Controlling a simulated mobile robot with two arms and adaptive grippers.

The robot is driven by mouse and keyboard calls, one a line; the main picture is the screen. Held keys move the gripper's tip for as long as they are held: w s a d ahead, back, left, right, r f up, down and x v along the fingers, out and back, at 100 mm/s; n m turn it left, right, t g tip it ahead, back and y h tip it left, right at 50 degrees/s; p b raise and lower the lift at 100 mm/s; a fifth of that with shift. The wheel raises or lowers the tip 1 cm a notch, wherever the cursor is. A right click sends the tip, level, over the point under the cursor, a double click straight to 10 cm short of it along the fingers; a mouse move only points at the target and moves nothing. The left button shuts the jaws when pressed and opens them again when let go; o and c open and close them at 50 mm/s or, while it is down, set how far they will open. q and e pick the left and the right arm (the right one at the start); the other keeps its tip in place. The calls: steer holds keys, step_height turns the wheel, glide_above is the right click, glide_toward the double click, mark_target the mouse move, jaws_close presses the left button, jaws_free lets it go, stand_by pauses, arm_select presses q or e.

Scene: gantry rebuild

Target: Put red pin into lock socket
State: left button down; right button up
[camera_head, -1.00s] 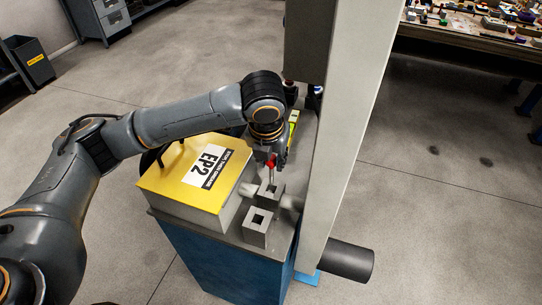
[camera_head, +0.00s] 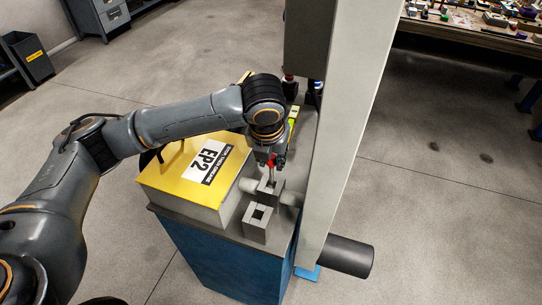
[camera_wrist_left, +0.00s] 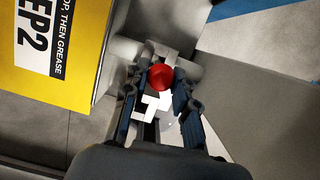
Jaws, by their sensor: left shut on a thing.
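The red pin has a red head (camera_head: 271,161) and a thin metallic shank. My left gripper (camera_head: 274,160) is shut on it, with the shank pointing down. In the left wrist view the round red head (camera_wrist_left: 161,76) shows between the two dark fingers (camera_wrist_left: 160,95). The pin is over the rear grey socket block (camera_head: 267,187), which stands on the blue cabinet; I cannot tell whether its tip is inside. A front grey block (camera_head: 255,224) has an empty square hole. I cannot tell which block is the lock socket. My right gripper is not in view.
A yellow-topped box labelled EP2 (camera_head: 178,184) stands just left of the blocks. A tall grey column (camera_head: 345,130) rises close on the right. The blue cabinet (camera_head: 205,262) carries the box and blocks. A cluttered bench (camera_head: 470,30) is far back right.

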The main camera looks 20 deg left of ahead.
mark_target(270, 167)
arm_select(q)
steer(key=shift+f, duration=1)
steer(key=shift+f, duration=0.35)
steer(key=shift+f+b, duration=0.3)
steer(key=shift+f, duration=0.45)
steer(key=c, duration=1)
jaws_free()
steer(key=shift+o, duration=0.3)
steer(key=o, duration=0.5)
